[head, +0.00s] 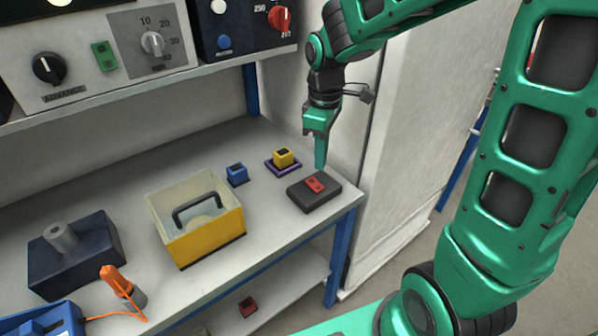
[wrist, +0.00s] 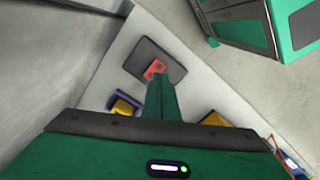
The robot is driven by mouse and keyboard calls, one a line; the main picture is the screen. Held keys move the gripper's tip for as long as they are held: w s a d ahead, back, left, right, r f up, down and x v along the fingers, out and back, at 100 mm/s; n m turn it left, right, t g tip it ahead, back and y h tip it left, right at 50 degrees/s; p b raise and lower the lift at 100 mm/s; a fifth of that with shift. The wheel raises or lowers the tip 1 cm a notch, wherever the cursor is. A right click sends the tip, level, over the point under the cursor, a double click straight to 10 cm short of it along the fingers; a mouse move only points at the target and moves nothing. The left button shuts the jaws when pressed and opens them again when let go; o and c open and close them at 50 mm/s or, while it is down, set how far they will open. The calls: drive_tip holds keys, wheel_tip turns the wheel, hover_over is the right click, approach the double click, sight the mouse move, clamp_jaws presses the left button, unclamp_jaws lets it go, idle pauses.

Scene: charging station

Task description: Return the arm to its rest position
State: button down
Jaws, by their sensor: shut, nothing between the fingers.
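My gripper (head: 319,155) is green, shut and empty. It points down over the right end of the workbench, with its fingertips above the dark charging pad and close to the red block (head: 315,183) on it. In the wrist view my gripper's fingers (wrist: 160,85) are together, and their tips overlap the near edge of the red block (wrist: 155,69). I cannot tell whether they touch it. My arm (head: 345,35) reaches in from the top right of the head view.
The workbench (head: 110,170) also holds a yellow block (head: 283,157) in a purple frame, a blue block (head: 237,174), a yellow-sided box with a handle (head: 208,240) and a dark block with a grey cylinder (head: 75,250). A control-panel shelf overhangs the back. A white wall panel (head: 410,130) stands right.

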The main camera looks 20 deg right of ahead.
drive_tip(key=s+d+r+m, duration=0.1)
drive_tip(key=s+d+m, duration=0.7)
drive_tip(key=s, duration=0.3)
drive_tip(key=s+d+r+m, duration=0.2)
drive_tip(key=s+d+m, duration=0.5)
drive_tip(key=s, duration=0.5)
drive_tip(key=shift+d+m, duration=0.4)
drive_tip(key=shift+m, duration=0.1)
drive_tip(key=shift+w+f, duration=0.25)
drive_tip(key=shift+w, duration=0.4)
